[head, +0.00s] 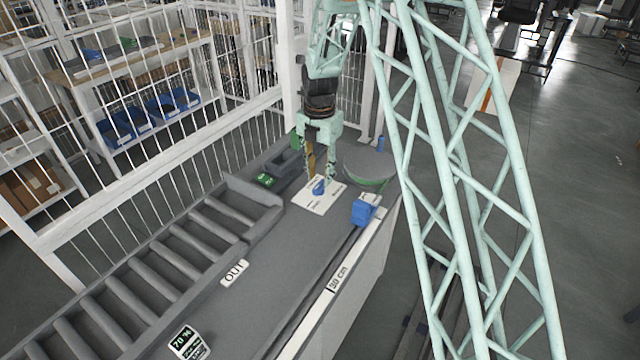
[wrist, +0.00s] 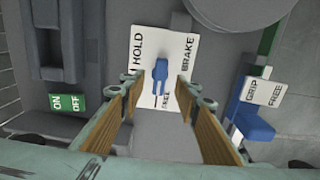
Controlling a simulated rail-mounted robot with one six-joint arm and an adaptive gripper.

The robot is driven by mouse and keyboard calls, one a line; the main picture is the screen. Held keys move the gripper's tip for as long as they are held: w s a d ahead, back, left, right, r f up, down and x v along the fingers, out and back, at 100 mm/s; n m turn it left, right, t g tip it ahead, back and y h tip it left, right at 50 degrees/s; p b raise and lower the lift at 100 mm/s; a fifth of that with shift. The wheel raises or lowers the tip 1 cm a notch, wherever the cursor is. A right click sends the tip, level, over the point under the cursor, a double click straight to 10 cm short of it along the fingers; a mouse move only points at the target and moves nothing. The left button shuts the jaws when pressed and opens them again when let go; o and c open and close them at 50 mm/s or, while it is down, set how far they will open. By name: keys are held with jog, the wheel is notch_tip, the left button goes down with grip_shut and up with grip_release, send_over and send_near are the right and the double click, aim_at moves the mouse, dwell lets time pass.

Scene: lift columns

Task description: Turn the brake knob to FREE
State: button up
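The blue brake knob (wrist: 160,70) stands on a white plate (wrist: 143,42) marked HOLD, BRAKE and FREE. HOLD is at the upper left, BRAKE at the right, FREE at the bottom. The knob's long side runs roughly up and down in the wrist view; which mark it points at I cannot tell. In the head view the knob (head: 319,187) and plate (head: 309,203) lie below my gripper (head: 320,176). My gripper (wrist: 157,84) is open, its two wood-coloured fingers to the left and right of the knob, with visible gaps on both sides. Contact is not visible.
A blue GRIP/FREE part (wrist: 251,124) is at the right, also in the head view (head: 363,212). A green ON/OFF switch (wrist: 67,102) is at the left. A round grey disc (head: 368,162) stands near the plate. Rollers (head: 190,232) run along the left.

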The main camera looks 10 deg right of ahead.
aim_at(320, 184)
jog(key=shift+r+p, duration=0.75)
jog(key=shift+r, duration=1.25)
jog(key=shift+r, duration=0.25)
jog(key=s+r+m+t+b, duration=0.25)
jog(key=s+r+m, duration=1.05)
jog(key=s+r, duration=1.2)
jog(key=s+r+m+b, duration=0.1)
jog(key=s+m, duration=0.6)
jog(key=s, duration=0.8)
jog(key=s+r+m+t+b, duration=0.1)
jog(key=s+r+m, duration=0.3)
jog(key=s, duration=1.1)
jog(key=m+b, duration=0.1)
jog(key=m, duration=0.1)
jog(key=shift+d+m, duration=0.2)
jog(key=shift+m, duration=0.2)
